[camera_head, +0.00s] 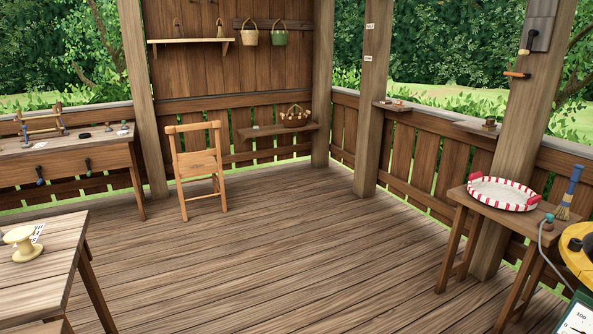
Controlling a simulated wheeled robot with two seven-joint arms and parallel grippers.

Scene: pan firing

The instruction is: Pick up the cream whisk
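I cannot make out a cream whisk for certain. A small brush-like whisk (567,192) with a blue handle and straw-coloured bristles stands upright at the right, by the small side table. A cream, spool-shaped object (22,243) sits on the near left table, beside a paper with dark marks. Neither of my grippers is in view.
The side table (468,204) bears a red-and-white round tray (501,194). A yellow round thing (577,262) is cut off at the right edge. A wooden chair (198,168) stands before the back wall, and the near left table (50,268) fills the corner. The middle floor is clear.

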